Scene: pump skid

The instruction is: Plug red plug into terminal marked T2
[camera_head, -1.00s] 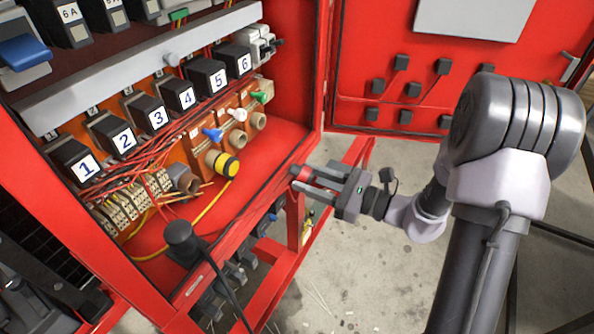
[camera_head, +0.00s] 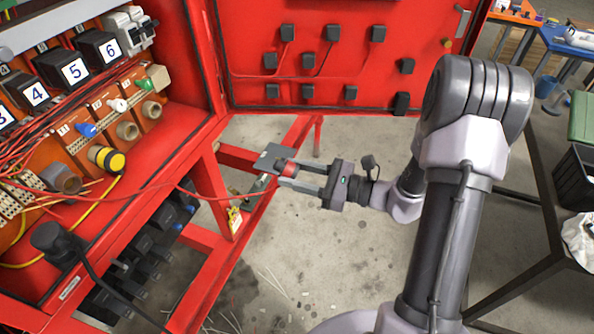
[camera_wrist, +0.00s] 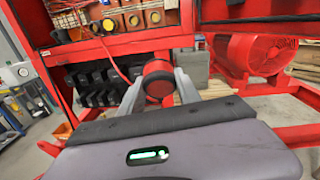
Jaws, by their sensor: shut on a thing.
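My gripper (camera_head: 287,174) is shut on the red plug (camera_head: 287,168), in the open space right of the red cabinet. In the wrist view the red plug (camera_wrist: 158,68), with a dark round end toward me, sits between my fingers (camera_wrist: 158,85). A thin red cable (camera_head: 200,196) runs left from the plug toward the cabinet. Several round terminals sit on orange panels in the cabinet at left: a grey one (camera_head: 62,178), a yellow-ringed one (camera_head: 108,159) and two brown ones (camera_head: 127,130) (camera_head: 152,109). Their markings are too small to read, so I cannot tell which is T2.
The open red door (camera_head: 310,70) with black boxes stands behind my gripper. The red frame (camera_head: 208,185) and black connectors (camera_head: 150,232) lie below the cabinet. A black plug (camera_head: 55,240) stands on its front ledge. A table with a crate (camera_head: 578,180) is at right.

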